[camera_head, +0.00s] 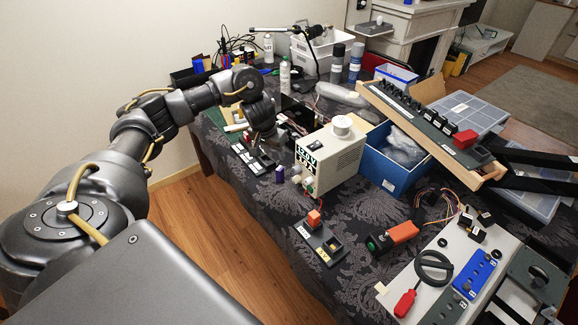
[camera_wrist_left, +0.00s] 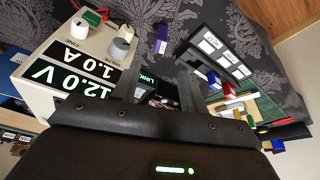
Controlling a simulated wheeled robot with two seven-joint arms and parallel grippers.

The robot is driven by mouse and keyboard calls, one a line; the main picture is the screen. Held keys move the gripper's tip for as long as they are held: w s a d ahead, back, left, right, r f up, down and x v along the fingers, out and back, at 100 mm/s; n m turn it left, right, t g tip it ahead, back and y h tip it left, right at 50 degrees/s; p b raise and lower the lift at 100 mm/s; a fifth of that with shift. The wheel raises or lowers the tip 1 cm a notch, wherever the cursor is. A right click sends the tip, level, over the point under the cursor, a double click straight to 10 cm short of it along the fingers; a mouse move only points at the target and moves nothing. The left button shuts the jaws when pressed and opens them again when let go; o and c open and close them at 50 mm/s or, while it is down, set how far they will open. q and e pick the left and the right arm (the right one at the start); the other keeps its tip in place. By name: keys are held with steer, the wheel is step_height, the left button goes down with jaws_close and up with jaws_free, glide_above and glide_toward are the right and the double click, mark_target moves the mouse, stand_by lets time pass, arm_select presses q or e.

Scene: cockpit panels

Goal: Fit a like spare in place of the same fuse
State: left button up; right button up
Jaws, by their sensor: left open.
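My left gripper (camera_head: 268,136) is low over the table, just behind the power supply. Its two fingers (camera_wrist_left: 160,90) are apart in the wrist view, with no held piece visible. A small purple block (camera_head: 280,173), fuse-like, stands on the cloth left of the supply; it also shows in the wrist view (camera_wrist_left: 161,38). A black holder with white labels (camera_head: 248,157) lies left of the gripper and also shows in the wrist view (camera_wrist_left: 213,47). A blue piece (camera_wrist_left: 214,80) is beside it. An orange block (camera_head: 314,218) sits on a black two-place base (camera_head: 323,245). My right gripper is not visible.
The white power supply (camera_head: 328,158) stands close to the gripper. Behind it are a blue bin (camera_head: 390,165) and a tilted switch panel (camera_head: 425,125). Bottles (camera_head: 337,62) stand farther back. Cloth is bare around the purple block and the black base.

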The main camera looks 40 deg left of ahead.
arm_select(q)
steer(key=b, duration=0.3)
glide_above(279, 169)
steer(key=s, duration=0.1)
step_height(279, 169, down, 5)
steer(key=shift+d+f, duration=0.1)
steer(key=shift+f, duration=0.45)
steer(key=b+x, duration=0.1)
steer(key=x, duration=0.2)
steer(key=shift+s+f, duration=0.1)
steer(key=shift+f, duration=0.6)
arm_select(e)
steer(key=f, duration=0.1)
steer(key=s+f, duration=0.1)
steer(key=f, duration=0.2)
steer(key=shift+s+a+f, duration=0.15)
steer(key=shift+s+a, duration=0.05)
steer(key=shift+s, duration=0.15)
